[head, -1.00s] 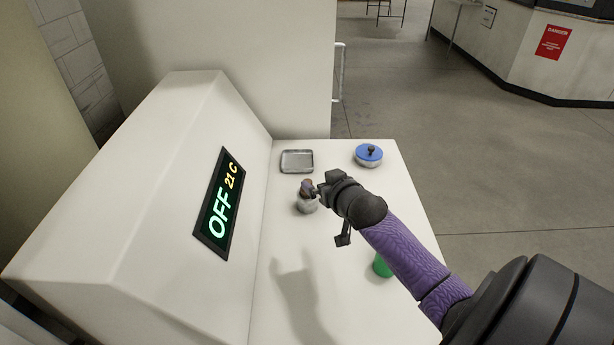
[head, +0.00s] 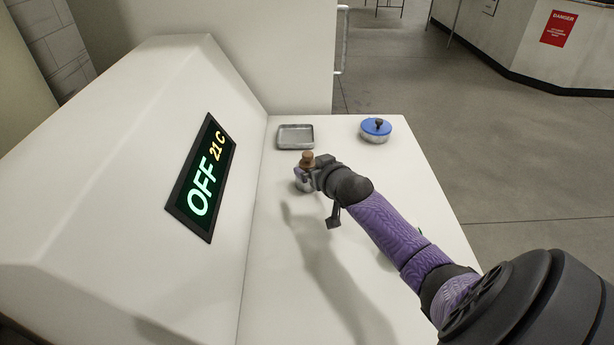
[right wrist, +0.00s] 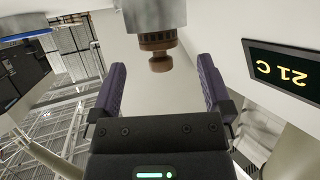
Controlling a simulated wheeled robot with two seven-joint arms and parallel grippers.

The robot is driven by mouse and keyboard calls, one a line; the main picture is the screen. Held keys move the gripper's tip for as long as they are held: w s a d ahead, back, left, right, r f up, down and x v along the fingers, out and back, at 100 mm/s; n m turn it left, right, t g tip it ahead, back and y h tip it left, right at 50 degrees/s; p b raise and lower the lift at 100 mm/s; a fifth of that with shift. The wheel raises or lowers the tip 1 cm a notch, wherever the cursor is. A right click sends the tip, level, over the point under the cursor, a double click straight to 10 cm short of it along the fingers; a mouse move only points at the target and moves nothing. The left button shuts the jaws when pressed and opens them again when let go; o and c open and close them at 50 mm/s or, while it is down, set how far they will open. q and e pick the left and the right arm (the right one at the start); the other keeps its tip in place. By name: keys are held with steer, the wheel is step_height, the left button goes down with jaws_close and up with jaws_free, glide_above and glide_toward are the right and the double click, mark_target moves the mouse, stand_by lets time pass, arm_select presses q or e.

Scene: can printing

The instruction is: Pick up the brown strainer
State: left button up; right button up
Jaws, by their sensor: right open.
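The brown strainer (head: 307,157) sits on top of a small metal container (head: 301,185) on the white counter, partly hidden by my right gripper (head: 312,173). In the right wrist view, which looks upside down, the brown strainer (right wrist: 158,42) with its round knob shows at the mouth of the metal container (right wrist: 153,14). My right gripper (right wrist: 161,66) is open, with its purple fingers apart on either side of the knob. I see no finger touching it. My left gripper is not in view.
A shallow metal tray (head: 295,144) lies behind the container. A machine with an "OFF 21 C" display (head: 201,178) rises on the left. The counter's (head: 285,290) front is clear.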

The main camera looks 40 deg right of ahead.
mark_target(309, 162)
steer(key=b+x, duration=0.2)
steer(key=x, duration=0.3)
steer(key=shift+s+d+b, duration=0.1)
steer(key=shift+b, duration=0.3)
steer(key=shift+w, duration=0.2)
steer(key=shift+r, duration=0.15)
jaws_close()
